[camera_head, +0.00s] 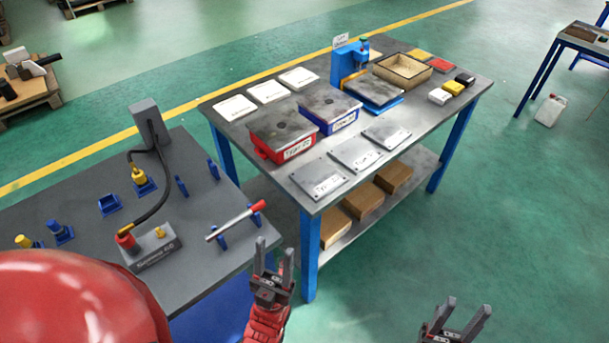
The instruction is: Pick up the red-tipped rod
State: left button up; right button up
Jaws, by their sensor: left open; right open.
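The red-tipped rod (231,223) is thin and pale with a red end at the right. It rests tilted across two small blue holders near the right edge of the grey table at left. My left gripper (274,253) is open and empty, below and to the right of the rod, apart from it. My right gripper (463,314) is open and empty over the floor at the bottom right, far from the rod.
The grey table (196,276) also holds a grey box with a cable (150,122), a labelled grey block (153,252) and blue holders. A second table (306,203) behind carries red and blue boxes, white plates and a wooden tray (403,74). Open green floor lies at right.

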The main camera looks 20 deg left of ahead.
aim_at(261, 204)
jog(key=i+l+u, duration=0.25)
jog(key=u, duration=0.25)
jog(key=i+l+u, duration=0.2)
jog(key=l+u, duration=0.3)
jog(key=i+l+u, duration=0.1)
jog(key=l+u, duration=0.2)
jog(key=u, duration=0.2)
